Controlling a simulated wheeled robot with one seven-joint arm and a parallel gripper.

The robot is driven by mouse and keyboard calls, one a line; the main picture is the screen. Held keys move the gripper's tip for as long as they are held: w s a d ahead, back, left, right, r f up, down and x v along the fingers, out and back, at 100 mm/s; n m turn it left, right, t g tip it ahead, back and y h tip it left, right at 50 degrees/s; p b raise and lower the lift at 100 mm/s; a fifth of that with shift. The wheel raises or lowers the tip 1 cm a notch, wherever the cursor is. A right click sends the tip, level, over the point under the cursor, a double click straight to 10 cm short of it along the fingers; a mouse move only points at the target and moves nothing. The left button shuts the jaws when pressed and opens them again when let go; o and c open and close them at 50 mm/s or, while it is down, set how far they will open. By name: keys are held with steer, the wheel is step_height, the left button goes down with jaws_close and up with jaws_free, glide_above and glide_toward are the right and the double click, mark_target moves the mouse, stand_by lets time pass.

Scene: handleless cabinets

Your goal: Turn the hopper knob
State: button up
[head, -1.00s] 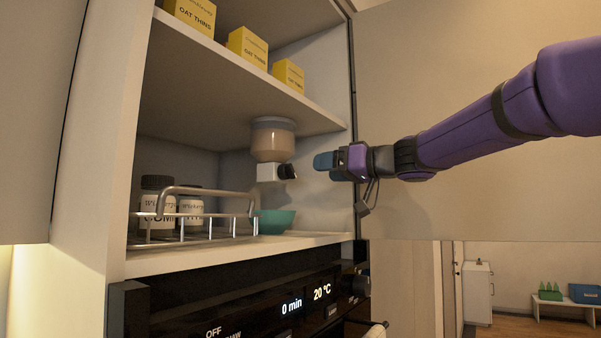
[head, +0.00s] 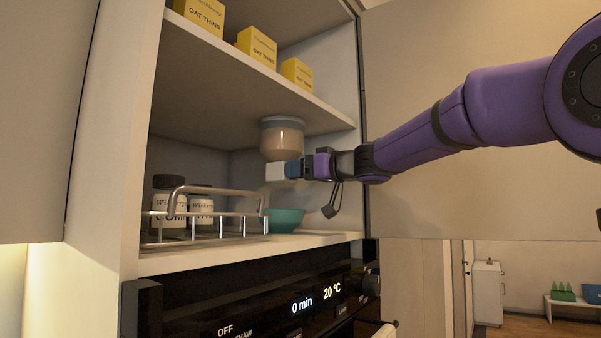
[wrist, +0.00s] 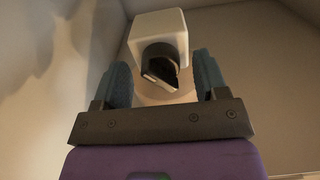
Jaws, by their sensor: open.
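The hopper (head: 282,138) hangs under the upper shelf, a rounded container with beige contents and a white block (head: 275,172) below it. In the wrist view the white block (wrist: 157,32) carries the black knob (wrist: 160,66), which faces my gripper. My gripper (wrist: 161,80) is open, with one blue-grey finger on each side of the knob. I cannot tell whether either finger touches it. In the head view my gripper (head: 291,169) reaches the block from the right and hides the knob.
A teal bowl (head: 285,220) stands on the lower shelf below the hopper. A metal rack (head: 210,226) with dark-lidded jars (head: 168,208) is to its left. Yellow boxes (head: 257,47) stand on the upper shelf. An oven panel (head: 260,300) is below. The cabinet side wall is close on the right.

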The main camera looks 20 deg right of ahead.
steer(key=shift+w+a, duration=0.2)
steer(key=shift+w, duration=0.05)
steer(key=c, duration=0.9)
steer(key=m, duration=0.3)
steer(key=shift+m, duration=2.1)
